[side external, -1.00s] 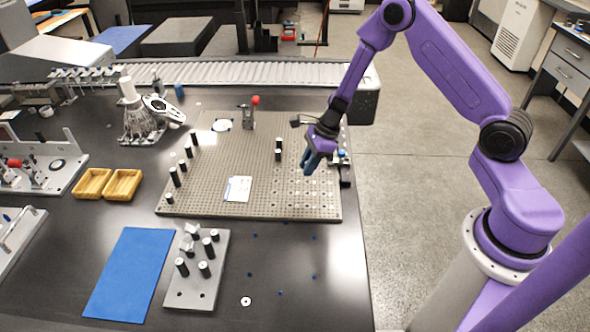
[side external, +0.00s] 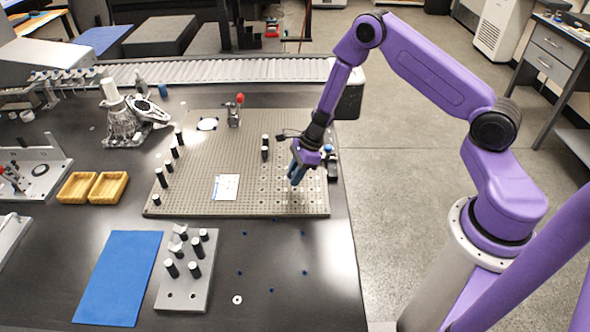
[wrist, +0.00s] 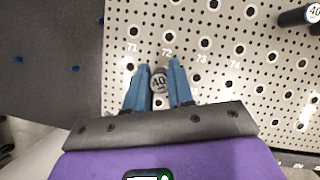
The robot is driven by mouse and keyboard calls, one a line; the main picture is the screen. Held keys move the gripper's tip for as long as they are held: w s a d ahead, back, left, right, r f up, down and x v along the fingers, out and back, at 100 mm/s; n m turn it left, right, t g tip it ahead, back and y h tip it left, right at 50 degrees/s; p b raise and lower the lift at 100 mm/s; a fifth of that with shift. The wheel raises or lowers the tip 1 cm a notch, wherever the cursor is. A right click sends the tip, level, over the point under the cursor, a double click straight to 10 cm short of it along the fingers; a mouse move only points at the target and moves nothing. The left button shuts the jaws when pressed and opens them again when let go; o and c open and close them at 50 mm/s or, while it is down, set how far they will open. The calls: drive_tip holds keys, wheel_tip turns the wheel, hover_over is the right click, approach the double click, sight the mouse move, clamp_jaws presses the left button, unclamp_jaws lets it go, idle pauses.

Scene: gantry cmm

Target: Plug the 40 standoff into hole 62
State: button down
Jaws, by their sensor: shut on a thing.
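My gripper (side external: 295,180) is over the right part of the perforated plate (side external: 245,203). In the wrist view my gripper (wrist: 158,74) has its blue fingers shut on the sides of a dark standoff (wrist: 159,82) with a pale cap marked 40. I see its cap end-on; its lower end is hidden, so I cannot tell how far it is from the plate. Holes in pale spots near the labels 71 to 74 lie around and beyond the fingers. I cannot read a label 62 in any view.
Another standoff marked 40 (wrist: 313,13) stands at the wrist view's upper right. Black standoffs (side external: 265,152) stand on the plate left of my gripper, with more along its left side. A grey block (side external: 183,295) holds several standoffs. A dark clamp (side external: 331,168) is just right.

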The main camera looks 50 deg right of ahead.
drive_tip(key=shift+f, duration=0.6)
drive_tip(key=shift+f, duration=0.85)
idle(1.5)
drive_tip(key=c, duration=0.9)
unclamp_jaws()
drive_tip(key=v, duration=1.7)
drive_tip(key=shift+r, duration=0.25)
